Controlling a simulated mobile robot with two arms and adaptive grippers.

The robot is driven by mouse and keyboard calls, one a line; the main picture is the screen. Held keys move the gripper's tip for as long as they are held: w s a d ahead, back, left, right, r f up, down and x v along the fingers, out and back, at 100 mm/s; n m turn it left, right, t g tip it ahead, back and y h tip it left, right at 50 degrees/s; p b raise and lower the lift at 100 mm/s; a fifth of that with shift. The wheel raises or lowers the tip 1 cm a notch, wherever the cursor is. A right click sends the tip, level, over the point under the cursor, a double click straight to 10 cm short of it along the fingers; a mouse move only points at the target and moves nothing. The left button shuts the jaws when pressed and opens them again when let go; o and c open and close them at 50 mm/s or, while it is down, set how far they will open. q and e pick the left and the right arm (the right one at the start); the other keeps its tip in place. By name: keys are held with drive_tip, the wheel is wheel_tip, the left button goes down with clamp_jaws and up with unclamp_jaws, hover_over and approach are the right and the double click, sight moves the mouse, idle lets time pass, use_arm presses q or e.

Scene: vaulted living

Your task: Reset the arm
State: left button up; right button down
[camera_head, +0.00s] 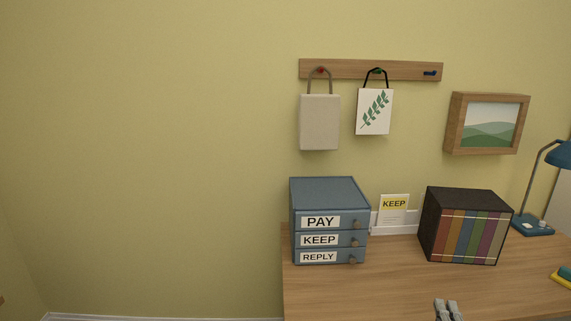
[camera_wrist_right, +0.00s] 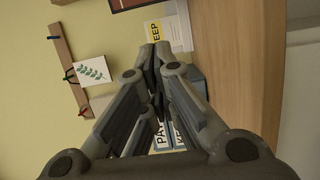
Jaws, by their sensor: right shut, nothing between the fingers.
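My right gripper (camera_head: 448,309) shows at the bottom edge of the head view, over the wooden desk. Only its fingertips are in that view. In the right wrist view the right gripper (camera_wrist_right: 155,50) has its fingers together with nothing between them. It is in front of the blue drawer box (camera_wrist_right: 196,75), which it partly covers in that view. The left gripper is not seen in either view.
The desk (camera_head: 400,285) holds the drawer box (camera_head: 328,192) labelled PAY, KEEP and REPLY, a KEEP card (camera_head: 394,212), a book box (camera_head: 465,200) and a blue lamp (camera_head: 534,226). Two bags (camera_head: 319,125) (camera_head: 367,122) hang from a wall rail (camera_head: 345,70). A framed picture (camera_head: 456,125) hangs right.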

drive_tip(key=s+a+f+m+g+y+p, duration=0.1)
drive_tip(key=s+a+f+m+g, duration=0.3)
drive_tip(key=f, duration=0.7)
drive_tip(key=s+f+g+y+p, duration=0.1)
drive_tip(key=s+f+g, duration=0.1)
drive_tip(key=s+f, duration=0.75)
drive_tip(key=s+a+f+m+g+y, duration=0.1)
drive_tip(key=s+a+f+m+g, duration=0.15)
drive_tip(key=f, duration=1.15)
use_arm(q)
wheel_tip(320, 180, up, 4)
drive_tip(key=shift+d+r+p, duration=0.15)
drive_tip(key=shift+p, duration=1)
use_arm(e)
drive_tip(key=s+a+f+m+g, duration=0.2)
drive_tip(key=s+f, duration=0.3)
drive_tip(key=s, duration=0.6)
drive_tip(key=s+a+f+m+g+y, duration=0.1)
drive_tip(key=s+f, duration=0.4)
drive_tip(key=s, duration=0.7)
drive_tip(key=s+a+f+m+g, duration=0.3)
drive_tip(key=s+a+f+g, duration=0.1)
drive_tip(key=s, duration=0.8)
drive_tip(key=shift+a+f+g+y, duration=0.35)
drive_tip(key=shift+a+f, duration=0.3)
drive_tip(key=shift+f, duration=0.25)
drive_tip(key=shift+s, duration=0.1)
